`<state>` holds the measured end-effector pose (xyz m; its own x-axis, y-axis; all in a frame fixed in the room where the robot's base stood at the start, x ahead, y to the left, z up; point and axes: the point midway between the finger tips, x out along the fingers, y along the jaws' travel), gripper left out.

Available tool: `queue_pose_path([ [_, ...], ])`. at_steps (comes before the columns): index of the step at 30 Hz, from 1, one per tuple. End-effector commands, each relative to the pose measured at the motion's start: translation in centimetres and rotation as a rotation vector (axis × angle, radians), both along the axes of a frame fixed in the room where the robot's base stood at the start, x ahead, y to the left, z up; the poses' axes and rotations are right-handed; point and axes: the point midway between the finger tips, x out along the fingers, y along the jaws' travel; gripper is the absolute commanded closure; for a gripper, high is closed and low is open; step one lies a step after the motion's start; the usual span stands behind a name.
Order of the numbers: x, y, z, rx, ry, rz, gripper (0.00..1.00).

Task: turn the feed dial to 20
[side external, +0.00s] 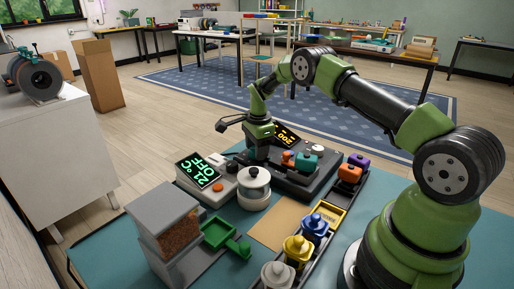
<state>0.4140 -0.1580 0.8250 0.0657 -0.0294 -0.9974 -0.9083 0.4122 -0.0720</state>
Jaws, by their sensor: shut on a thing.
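A dark grey console (300,180) with an amber display (287,136) stands at the back of the teal bench. The display's digits are small and turned away from upright, so I cannot read them surely. My gripper (257,156) points down at the console's left end, beside the display. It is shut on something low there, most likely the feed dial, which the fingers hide. The dial's pointer and scale do not show. An orange part (288,156) and a teal block (306,161) sit on the console to the right of my gripper.
Close left of my gripper is a box with a green display (197,171), with a white lidded pot (254,183) in front. A hopper of brown granules (178,232) and a green tray (217,233) stand nearer. A dark rack of coloured parts (314,229) runs along the right.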

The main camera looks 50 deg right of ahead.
Motion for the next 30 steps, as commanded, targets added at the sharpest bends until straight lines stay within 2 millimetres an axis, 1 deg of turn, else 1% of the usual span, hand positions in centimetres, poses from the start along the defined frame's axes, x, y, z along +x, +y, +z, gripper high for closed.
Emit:
queue_pose_path([
  [7, 0.00, -0.02, 0.02, -0.002, 0.001, -0.031, 0.74],
  [17, 0.00, -0.03, 0.02, -0.002, 0.001, -0.032, 0.74],
  [18, 0.00, -0.03, 0.02, -0.002, 0.001, -0.032, 0.46],
  [21, 0.00, -0.02, 0.01, -0.001, 0.000, -0.032, 0.25],
  [30, 0.01, -0.01, 0.23, -0.001, -0.001, -0.032, 0.25],
])
